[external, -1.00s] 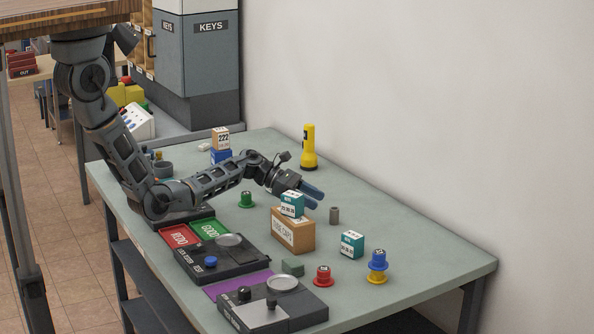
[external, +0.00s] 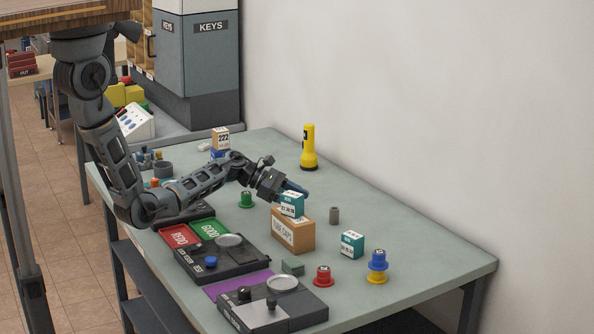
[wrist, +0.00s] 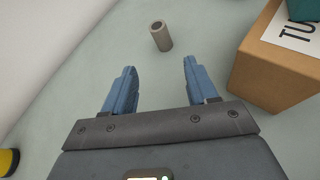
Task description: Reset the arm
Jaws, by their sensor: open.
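My gripper (external: 296,190) is above the table, just behind the teal-and-white box that sits on the cardboard box. In the wrist view its two blue fingers (wrist: 157,85) are spread apart with nothing between them. My arm reaches in from the upper left, with its elbow low near the table's left edge. A small grey cylinder (wrist: 161,36) stands on the table beyond the fingertips; it also shows in the external view (external: 334,215).
The cardboard box (external: 293,234) carries a teal-and-white box (external: 291,205) close to my gripper. Red and green trays (external: 209,229) and dark devices (external: 228,262) lie at the front left. A yellow flashlight (external: 309,150) stands behind.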

